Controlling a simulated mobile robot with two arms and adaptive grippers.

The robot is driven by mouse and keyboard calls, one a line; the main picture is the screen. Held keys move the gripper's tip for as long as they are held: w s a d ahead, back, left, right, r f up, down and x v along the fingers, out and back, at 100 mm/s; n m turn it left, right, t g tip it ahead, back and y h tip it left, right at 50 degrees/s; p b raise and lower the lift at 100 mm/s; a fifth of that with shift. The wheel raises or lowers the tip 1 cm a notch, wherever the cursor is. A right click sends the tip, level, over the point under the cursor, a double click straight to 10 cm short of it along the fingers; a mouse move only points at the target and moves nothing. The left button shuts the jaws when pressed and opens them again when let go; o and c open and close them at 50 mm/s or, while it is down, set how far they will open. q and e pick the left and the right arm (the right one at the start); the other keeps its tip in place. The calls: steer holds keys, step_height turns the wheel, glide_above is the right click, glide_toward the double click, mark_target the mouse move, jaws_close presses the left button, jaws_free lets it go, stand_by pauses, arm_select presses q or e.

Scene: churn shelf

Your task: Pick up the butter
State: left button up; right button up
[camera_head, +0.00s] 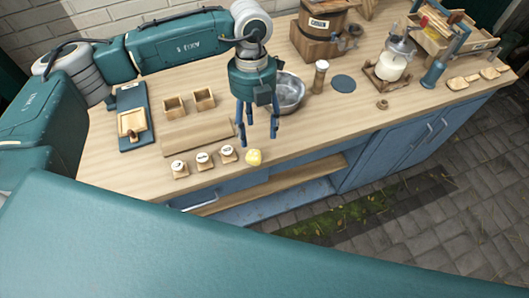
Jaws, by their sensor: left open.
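A small pale yellow lump, which looks like the butter (254,157), sits at the front edge of the wooden counter. My left gripper (259,141) points down just behind and above it, with its blue fingers spread apart. Nothing shows between the fingers. I cannot tell the exact height of the fingertips above the counter. My right gripper is not in view.
Small labelled wooden blocks (203,160) stand left of the butter, before a wooden board (190,137). A metal bowl (290,95) is close behind the gripper. A shaker (320,75) and a wooden churn (322,35) stand farther back. The counter front right of the butter is clear.

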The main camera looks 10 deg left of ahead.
arm_select(q)
steer(key=p, duration=0.2)
glide_above(253, 155)
steer(key=f, duration=0.3)
steer(key=w+f, duration=0.1)
steer(key=f, duration=0.1)
steer(key=shift+a, duration=0.35)
steer(key=shift+f, duration=0.3)
steer(key=shift+s+d+f+p, duration=0.15)
steer(key=shift+d+f+p, duration=0.1)
steer(key=shift+p, duration=0.15)
steer(key=f, duration=0.1)
steer(key=f+p, duration=0.2)
steer(key=shift+s+d+f, duration=0.15)
steer(key=shift+s+f, duration=0.15)
steer(key=shift+f, duration=0.5)
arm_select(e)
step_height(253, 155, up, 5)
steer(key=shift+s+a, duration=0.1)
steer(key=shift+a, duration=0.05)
arm_select(q)
steer(key=c, duration=1.1)
steer(key=o, duration=1.1)
